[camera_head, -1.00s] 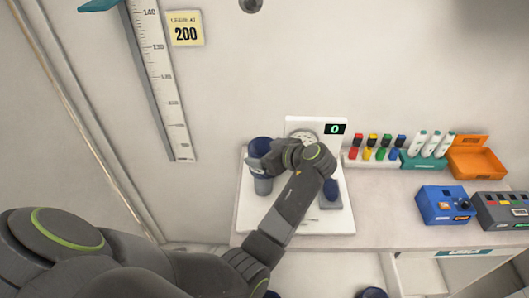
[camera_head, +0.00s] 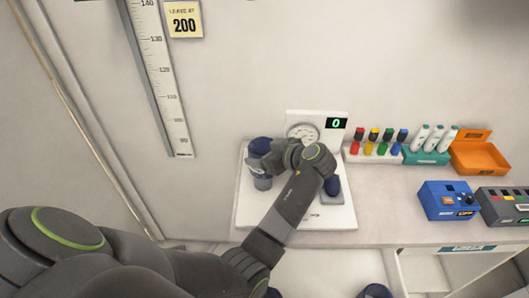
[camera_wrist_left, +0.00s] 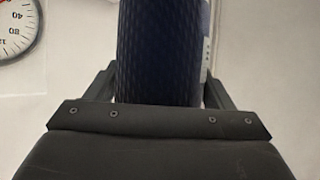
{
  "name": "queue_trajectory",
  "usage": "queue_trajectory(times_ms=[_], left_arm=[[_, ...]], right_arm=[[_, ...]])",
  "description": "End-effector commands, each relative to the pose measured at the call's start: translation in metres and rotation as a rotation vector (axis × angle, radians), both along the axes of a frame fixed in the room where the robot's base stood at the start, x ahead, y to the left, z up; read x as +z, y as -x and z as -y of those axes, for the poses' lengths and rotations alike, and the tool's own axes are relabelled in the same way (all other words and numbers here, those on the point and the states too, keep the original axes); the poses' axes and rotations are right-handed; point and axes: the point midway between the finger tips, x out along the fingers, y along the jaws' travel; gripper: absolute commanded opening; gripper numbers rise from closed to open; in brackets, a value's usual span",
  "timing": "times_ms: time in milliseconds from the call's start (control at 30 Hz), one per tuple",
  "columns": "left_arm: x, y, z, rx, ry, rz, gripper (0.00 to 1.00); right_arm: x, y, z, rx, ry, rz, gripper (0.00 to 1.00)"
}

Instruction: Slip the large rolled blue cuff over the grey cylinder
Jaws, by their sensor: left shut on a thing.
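The large rolled dark blue cuff (camera_head: 260,146) is in my left gripper (camera_head: 268,162), at the left of the white board. The grey cylinder (camera_head: 262,184) shows directly below the cuff in the head view. The gripper and cuff hide its upper part, so I cannot tell whether the cuff is around it or only above it. In the left wrist view the cuff (camera_wrist_left: 158,55) stands upright between the two fingers (camera_wrist_left: 158,95), which are shut on it. My right gripper is not in view.
The white board (camera_head: 300,225) has a gauge panel (camera_head: 318,118) reading 0. A small blue item (camera_head: 333,186) stands beside my forearm. Coloured bottles (camera_head: 380,145), an orange box (camera_head: 480,157) and a blue device (camera_head: 448,202) are to the right. A wall ruler (camera_head: 160,80) is at left.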

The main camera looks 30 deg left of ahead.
Motion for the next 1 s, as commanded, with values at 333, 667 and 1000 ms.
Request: queue_trajectory(times_ms=[333, 667, 1000], left_arm=[[-0.010, 0.000, 0.000, 0.000, 0.000, 0.000, 0.52], [-0.018, 0.000, 0.000, 0.000, -0.001, 0.000, 0.52], [-0.027, 0.000, 0.000, 0.000, -0.001, 0.000, 0.52]], right_arm=[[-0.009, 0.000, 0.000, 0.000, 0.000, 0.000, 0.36], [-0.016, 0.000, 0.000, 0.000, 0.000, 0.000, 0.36], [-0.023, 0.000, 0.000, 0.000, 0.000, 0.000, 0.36]])
